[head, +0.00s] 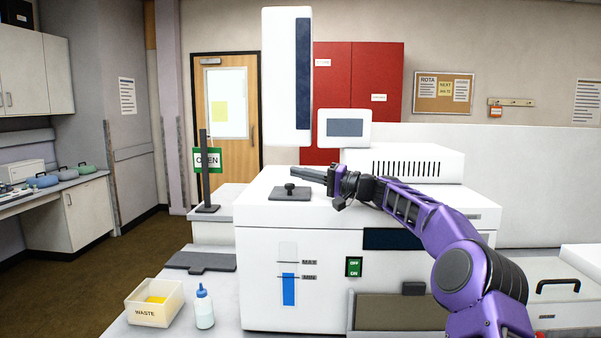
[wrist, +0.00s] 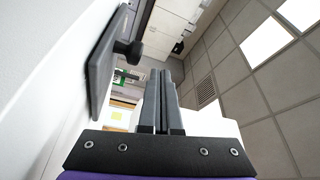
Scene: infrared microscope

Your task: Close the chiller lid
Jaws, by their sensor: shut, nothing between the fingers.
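The white unit (head: 300,243) with a MAX/MIN level window and an OFF/ON switch looks like the chiller. A dark grey plate with a black knob (head: 290,194) lies on its top, near the front left; it may be the lid. I cannot tell whether it covers an opening. In the wrist view the plate (wrist: 104,62) and its knob (wrist: 130,50) show at the left. My gripper (head: 297,172) is shut and empty, its fingers pointing left just above the knob, apparently apart from it. The closed fingers also show in the wrist view (wrist: 164,78).
A tall white panel (head: 285,90) and a small screen (head: 345,128) stand behind. An OPEN sign (head: 208,160) on a post is to the left. A dark flat plate (head: 203,261), a waste tub (head: 155,312) and a bottle (head: 204,310) are on the bench at the front left.

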